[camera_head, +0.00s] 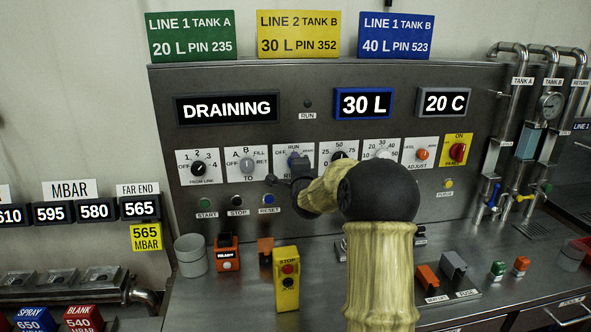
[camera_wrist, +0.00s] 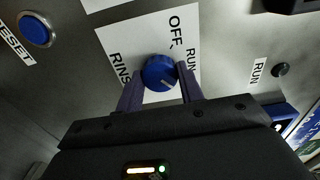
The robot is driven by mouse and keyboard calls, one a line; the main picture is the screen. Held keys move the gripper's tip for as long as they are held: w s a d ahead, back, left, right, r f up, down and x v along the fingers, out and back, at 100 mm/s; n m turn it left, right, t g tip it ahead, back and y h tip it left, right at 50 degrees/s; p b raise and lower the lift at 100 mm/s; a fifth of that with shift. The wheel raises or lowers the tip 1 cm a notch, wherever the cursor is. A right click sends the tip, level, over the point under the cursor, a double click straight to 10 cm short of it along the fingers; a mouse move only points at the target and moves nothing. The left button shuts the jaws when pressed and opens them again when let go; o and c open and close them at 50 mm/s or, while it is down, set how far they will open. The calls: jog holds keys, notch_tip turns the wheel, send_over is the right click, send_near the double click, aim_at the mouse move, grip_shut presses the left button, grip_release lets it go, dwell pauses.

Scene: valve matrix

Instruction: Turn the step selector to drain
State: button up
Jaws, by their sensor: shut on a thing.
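The selector in my grip is a round blue knob (camera_wrist: 158,72) on a white plate (camera_wrist: 118,38). The wrist view shows the words OFF, RUN and part of RINSE around it; the plate's near side is hidden by my gripper. A pale line on the knob points toward the lower right of that view. My gripper (camera_wrist: 161,76) has one dark finger on each side of the knob and is shut on it. In the head view, the knob (camera_head: 294,159) is partly covered by my gripper (camera_head: 300,172). The left display (camera_head: 230,107) reads DRAINING.
Other dials flank the knob, including the A/B FILL dial (camera_head: 246,165) and a number dial (camera_head: 198,168). A blue RESET button (camera_head: 269,199) sits below. A yellow stop box (camera_head: 287,280) and a grey cup (camera_head: 190,256) stand on the bench.

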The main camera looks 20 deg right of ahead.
jog(key=shift+f, duration=0.1)
jog(key=o, duration=1)
jog(key=b+v, duration=0.3)
jog(key=v, duration=1.4)
jog(key=shift+s, duration=0.2)
jog(key=shift+a, duration=0.1)
